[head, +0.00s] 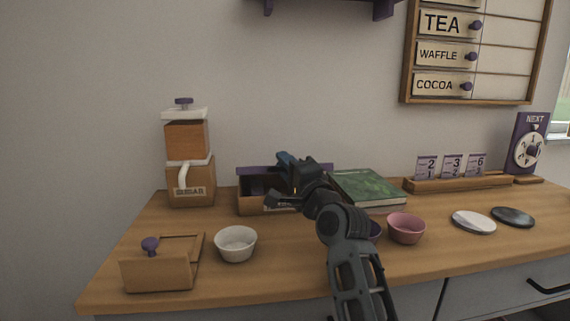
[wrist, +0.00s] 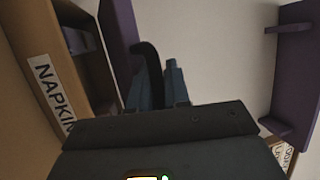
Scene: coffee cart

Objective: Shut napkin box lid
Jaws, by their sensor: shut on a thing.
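The napkin box (head: 247,203) is a wooden box at the back of the counter. Its purple lid (head: 318,167) stands raised along the back, so the box is open. In the wrist view, the box front with its NAPKIN label (wrist: 48,92) is at the left, and the purple lid (wrist: 120,38) is beside my fingers. My gripper (head: 286,159) is above the box at the lid. In the wrist view, my gripper (wrist: 158,82) is shut on a dark curved pull (wrist: 148,58) by the lid. Its joint with the lid is partly hidden.
A white bowl (head: 236,244), a pink bowl (head: 406,229) and a small wooden box (head: 158,274) with a purple knob are in front. A purple shelf (wrist: 300,65) is overhead.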

